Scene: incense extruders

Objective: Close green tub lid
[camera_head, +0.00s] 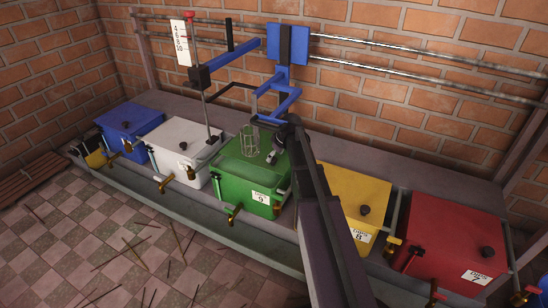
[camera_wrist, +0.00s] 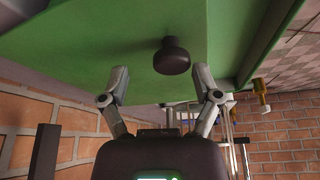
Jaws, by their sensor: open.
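The green tub (camera_head: 238,188) stands mid-row in the head view, with a white label reading 9 on its front. Its green lid (camera_wrist: 110,40) fills the top of the wrist view and carries a dark round knob (camera_wrist: 172,56). My gripper (camera_head: 272,156) is over the tub's right side. In the wrist view my gripper (camera_wrist: 161,82) is open and empty, its two fingers spread on either side of the knob's line and apart from it. My arm hides part of the tub's right side.
Blue (camera_head: 130,118) and white (camera_head: 182,140) tubs stand to the left; yellow (camera_head: 352,195) and red (camera_head: 455,240) tubs stand to the right. A wire basket (camera_head: 250,138) hangs above the green tub from a blue frame (camera_head: 288,45) on wall rails. Sticks litter the tiled floor (camera_head: 130,240).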

